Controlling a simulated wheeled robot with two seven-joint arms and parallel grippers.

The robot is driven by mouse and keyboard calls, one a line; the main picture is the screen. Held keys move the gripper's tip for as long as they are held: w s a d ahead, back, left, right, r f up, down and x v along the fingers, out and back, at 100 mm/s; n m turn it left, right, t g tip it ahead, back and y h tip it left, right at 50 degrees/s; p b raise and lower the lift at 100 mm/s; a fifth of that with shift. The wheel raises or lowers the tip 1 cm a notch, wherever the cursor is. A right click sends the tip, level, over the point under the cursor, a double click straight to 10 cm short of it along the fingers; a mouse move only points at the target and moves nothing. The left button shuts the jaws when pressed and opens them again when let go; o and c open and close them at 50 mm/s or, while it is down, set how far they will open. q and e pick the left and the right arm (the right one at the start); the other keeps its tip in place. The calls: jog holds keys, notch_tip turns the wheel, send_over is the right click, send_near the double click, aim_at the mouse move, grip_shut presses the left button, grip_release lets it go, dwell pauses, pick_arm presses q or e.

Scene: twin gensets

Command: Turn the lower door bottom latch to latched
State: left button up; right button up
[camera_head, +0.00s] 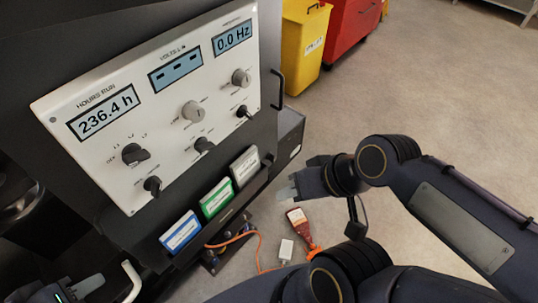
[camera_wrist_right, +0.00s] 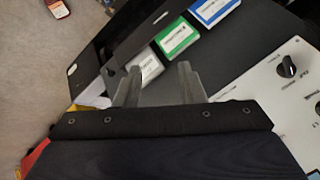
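I cannot make out the lower door or its bottom latch in either view. A pale bent handle (camera_head: 132,280) shows at the bottom left of the head view; I cannot tell what it belongs to. My left gripper (camera_head: 88,286) is beside it at the lower left edge, mostly cut off, and its opening is unclear. My right gripper (camera_head: 288,192) is right of the cabinet, below the control panel. In the right wrist view its two fingers (camera_wrist_right: 158,84) stand apart with nothing between them.
The white control panel (camera_head: 165,140) carries displays and several knobs. Blue (camera_head: 180,231), green (camera_head: 216,198) and white (camera_head: 245,166) boxes sit below it. A red handheld device (camera_head: 299,220) and orange cable (camera_head: 258,250) lie low. A yellow bin (camera_head: 305,45) and red cabinet (camera_head: 350,25) stand behind.

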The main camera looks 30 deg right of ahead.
jog(key=w+a+f+m+g+y+b, duration=0.1)
jog(key=w+a+f+m+y+b, duration=0.15)
jog(key=f+b, duration=0.25)
jog(key=w+a+f+m+g+y+b, duration=0.1)
jog(key=w+f+m+y+b, duration=0.15)
jog(key=f+m+b, duration=0.2)
jog(key=m+t+h+b, duration=0.2)
jog(key=m+t+b, duration=1.25)
jog(key=m, duration=0.85)
send_near(274, 157)
jog(key=shift+g, duration=0.65)
jog(key=x, duration=0.6)
jog(key=r+b+x, duration=0.1)
jog(key=x, duration=0.2)
jog(key=shift+w+d+r, duration=0.1)
jog(key=shift+w+d, duration=0.1)
jog(key=shift+s, duration=0.1)
grip_shut()
